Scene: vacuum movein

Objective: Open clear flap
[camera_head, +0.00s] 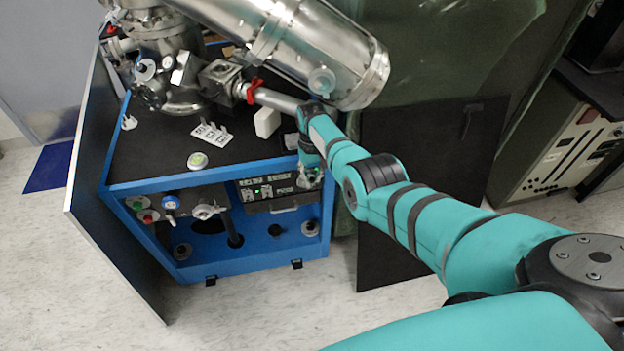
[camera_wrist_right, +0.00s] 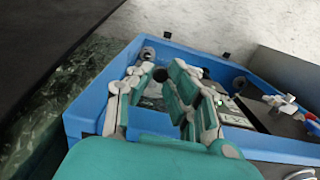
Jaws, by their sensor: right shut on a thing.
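My right gripper (camera_head: 311,178) is at the right end of the dark control panel (camera_head: 256,192) on the front of the blue cabinet. In the right wrist view its teal-padded fingers (camera_wrist_right: 158,92) reach down at the cabinet's blue frame and close on something at the panel. That is most likely the clear flap, but its see-through surface does not stand out, so its angle cannot be told. Small green lights and switches show on the panel left of the gripper. My left gripper is out of view.
Steel vacuum equipment (camera_head: 320,50) stands on the black top of the blue cabinet (camera_head: 180,185). A dark side panel (camera_head: 110,190) stands at its left, another (camera_head: 430,150) at its right. Valves and knobs (camera_head: 170,203) sit left of the control panel. The floor in front is clear.

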